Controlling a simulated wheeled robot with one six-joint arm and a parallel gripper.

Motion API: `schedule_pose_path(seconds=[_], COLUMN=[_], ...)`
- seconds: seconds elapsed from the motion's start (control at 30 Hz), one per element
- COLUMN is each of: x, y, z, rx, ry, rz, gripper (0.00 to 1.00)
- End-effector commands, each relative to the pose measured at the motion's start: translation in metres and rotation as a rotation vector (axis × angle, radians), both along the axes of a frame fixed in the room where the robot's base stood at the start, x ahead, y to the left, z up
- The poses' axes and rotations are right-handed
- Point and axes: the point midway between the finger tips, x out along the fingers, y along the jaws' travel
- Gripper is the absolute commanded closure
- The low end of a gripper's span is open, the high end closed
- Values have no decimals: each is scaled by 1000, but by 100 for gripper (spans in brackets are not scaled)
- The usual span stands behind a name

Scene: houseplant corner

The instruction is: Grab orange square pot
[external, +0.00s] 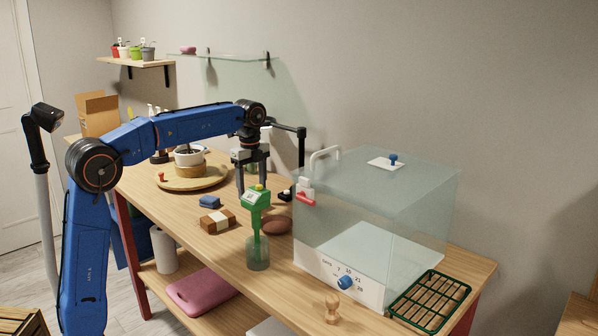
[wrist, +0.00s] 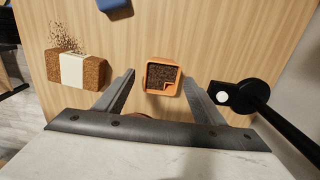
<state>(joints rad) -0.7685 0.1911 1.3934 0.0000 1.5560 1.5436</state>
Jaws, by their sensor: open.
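The orange square pot (wrist: 162,76) shows in the wrist view, filled with dark brown soil, with a small orange-edged notch at one corner. My gripper (wrist: 160,84) is open, and the pot appears between its two fingertips with a gap on each side. I cannot tell how far below the fingertips the pot is. In the external view my gripper (external: 254,178) points down over the table, behind a green spray bottle (external: 258,225). I cannot make out the pot in that view.
A brown block with a white band (wrist: 72,69) lies left of the pot, and a blue object (wrist: 116,8) lies beyond. A black object with a white tip (wrist: 235,96) is close at right. A clear box (external: 372,225) stands right of my gripper.

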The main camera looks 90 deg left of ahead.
Motion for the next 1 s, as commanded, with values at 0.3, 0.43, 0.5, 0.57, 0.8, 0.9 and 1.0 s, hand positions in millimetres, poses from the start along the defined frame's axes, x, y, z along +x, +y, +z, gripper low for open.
schedule_pose_path(seconds=[0.3, 0.43, 0.5, 0.57, 0.8, 0.9, 1.0], x=[0, 0, 0, 0, 0, 0, 0], y=[3, 3, 3, 3, 3, 3, 3], z=[-37, -39, -39, -39, -39, -39, -38], rx=[-1, -1, -1, -1, -1, -1, -1], ry=[1, 1, 1, 1, 1, 1, 1], rz=[0, 0, 0, 0, 0, 0, 0], gripper=[37, 37, 37, 37, 81, 81, 81])
